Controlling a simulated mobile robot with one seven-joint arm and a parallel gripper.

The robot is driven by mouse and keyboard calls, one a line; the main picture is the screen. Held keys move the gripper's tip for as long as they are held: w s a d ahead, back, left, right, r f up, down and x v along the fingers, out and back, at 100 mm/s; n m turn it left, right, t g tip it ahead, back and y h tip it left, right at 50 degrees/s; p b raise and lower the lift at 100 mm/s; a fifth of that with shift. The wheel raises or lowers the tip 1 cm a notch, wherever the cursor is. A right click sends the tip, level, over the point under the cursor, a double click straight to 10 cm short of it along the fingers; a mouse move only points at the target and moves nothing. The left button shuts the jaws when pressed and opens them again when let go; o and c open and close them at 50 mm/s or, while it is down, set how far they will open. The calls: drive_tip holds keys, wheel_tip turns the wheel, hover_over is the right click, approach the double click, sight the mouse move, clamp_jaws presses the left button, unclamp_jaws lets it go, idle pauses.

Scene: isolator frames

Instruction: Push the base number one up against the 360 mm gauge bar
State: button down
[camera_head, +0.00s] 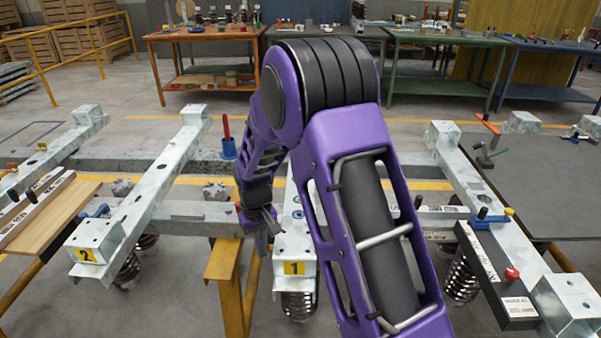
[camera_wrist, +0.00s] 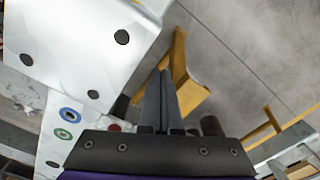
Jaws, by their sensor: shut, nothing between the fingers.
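Base number one (camera_head: 294,249) is a pale metal block with a yellow "1" label, at the front end of a beam mostly hidden by my arm. A pale metal part with dark holes and blue and green rings, apparently this base, fills the left of the wrist view (camera_wrist: 85,60). My gripper (camera_head: 274,222) is shut and empty, low beside the base's left side; its fingers also show in the wrist view (camera_wrist: 166,75). I cannot tell whether they touch it. Pale bars with lettering (camera_head: 440,209) lie right of my arm, partly hidden; I cannot read which is the 360 mm gauge bar.
Base number two (camera_head: 95,240) stands at left on its own beam. A yellow stand (camera_head: 224,262) is below and left of my gripper. Labelled bars lie on a wooden board (camera_head: 50,215).

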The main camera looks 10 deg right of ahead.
sight(279, 241)
drive_tip(key=shift+d, duration=0.15)
drive_tip(key=shift+s+d, duration=0.25)
drive_tip(key=shift+d, duration=0.8)
drive_tip(key=shift+s+d, duration=0.25)
drive_tip(key=shift+d, duration=0.75)
drive_tip(key=shift+d+f, duration=0.1)
drive_tip(key=shift+s+d, duration=0.3)
drive_tip(key=shift+d, duration=0.6)
drive_tip(key=shift+s+d, duration=0.25)
drive_tip(key=shift+d, duration=0.9)
drive_tip(key=shift+s+d, duration=0.25)
drive_tip(key=shift+d, duration=0.65)
drive_tip(key=shift+s+d, duration=0.2)
drive_tip(key=shift+d, duration=0.65)
